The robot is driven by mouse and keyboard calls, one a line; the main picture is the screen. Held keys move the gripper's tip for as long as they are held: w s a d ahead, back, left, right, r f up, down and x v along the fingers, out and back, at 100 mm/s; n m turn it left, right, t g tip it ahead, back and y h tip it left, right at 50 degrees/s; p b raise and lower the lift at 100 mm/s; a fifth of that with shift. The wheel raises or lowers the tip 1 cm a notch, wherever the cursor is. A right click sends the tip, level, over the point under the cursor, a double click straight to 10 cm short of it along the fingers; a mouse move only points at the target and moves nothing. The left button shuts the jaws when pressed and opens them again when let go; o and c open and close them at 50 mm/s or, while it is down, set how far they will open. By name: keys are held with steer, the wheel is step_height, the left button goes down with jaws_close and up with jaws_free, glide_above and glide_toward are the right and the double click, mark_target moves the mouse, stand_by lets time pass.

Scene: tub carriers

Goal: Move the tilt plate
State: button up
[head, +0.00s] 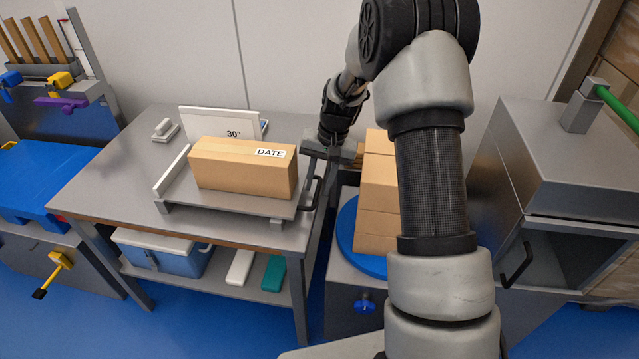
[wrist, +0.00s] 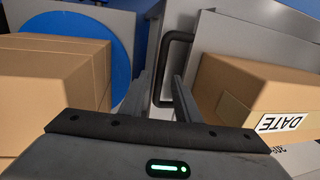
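The tilt plate (head: 235,205) is a grey plate lying about flat on the metal table, with a raised edge at its left. A cardboard box labelled DATE (head: 240,168) lies on it. A black bar handle (head: 313,192) is on the plate's right edge; it also shows in the wrist view (wrist: 157,75). My gripper (head: 318,160) is just beyond the handle's far end. In the wrist view my gripper (wrist: 165,98) has its fingers apart, with the handle's bar in line with the gap. Contact with the handle cannot be told.
A white board marked 30° (head: 215,122) stands behind the plate. Right of the table, stacked boxes (head: 378,190) stand on a blue turntable (head: 347,240), close to my gripper. A grey cabinet (head: 560,160) is further right. A blue-and-white cooler (head: 160,252) sits on the shelf below.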

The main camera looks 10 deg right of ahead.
steer(key=shift+c, duration=0.2)
jaws_close()
steer(key=shift+r, duration=0.1)
steer(key=w+a+r+h+p, duration=0.1)
steer(key=a+r+p, duration=0.1)
steer(key=r+p, duration=0.3)
steer(key=a+r+g+h+p, duration=0.1)
steer(key=r+p, duration=0.5)
steer(key=r, duration=0.3)
steer(key=shift+w+a+r+h, duration=0.15)
steer(key=shift+w+a+h, duration=0.15)
steer(key=shift+w+a, duration=0.1)
steer(key=shift+o, duration=0.2)
jaws_free()
steer(key=shift+a, duration=0.15)
steer(key=shift+s, duration=0.1)
